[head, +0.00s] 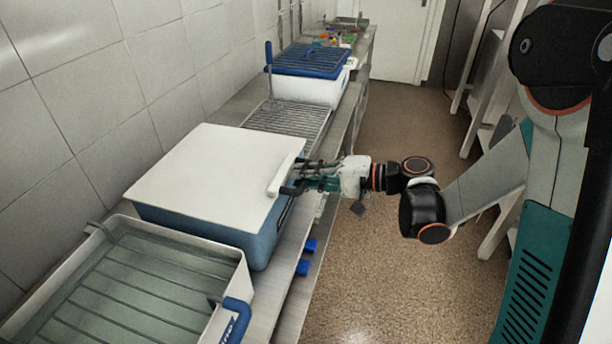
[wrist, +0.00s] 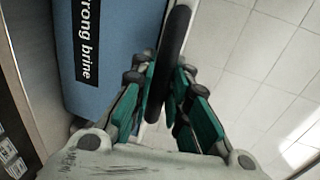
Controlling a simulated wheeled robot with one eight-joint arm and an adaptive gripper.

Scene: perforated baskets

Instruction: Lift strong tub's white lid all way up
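The strong brine tub (head: 262,245) is blue and stands on the metal counter; its label shows in the wrist view, where the tub wall (wrist: 110,75) fills the left. Its white lid (head: 215,170) lies flat over the top, apparently down. A dark handle (head: 292,189) sticks out at the lid's right edge. My gripper (head: 301,183) reaches in from the right at that handle. In the wrist view, my gripper's fingertips (wrist: 167,82) lie close on both sides of the dark handle bar (wrist: 178,35) and appear closed on it.
An open tub of greenish liquid (head: 245,285) with a blue handle stands in front. A wire rack (head: 290,118) and a white tub with a blue lid (head: 308,62) stand behind. A tiled wall (head: 75,100) borders the counter's left; the floor at right is clear.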

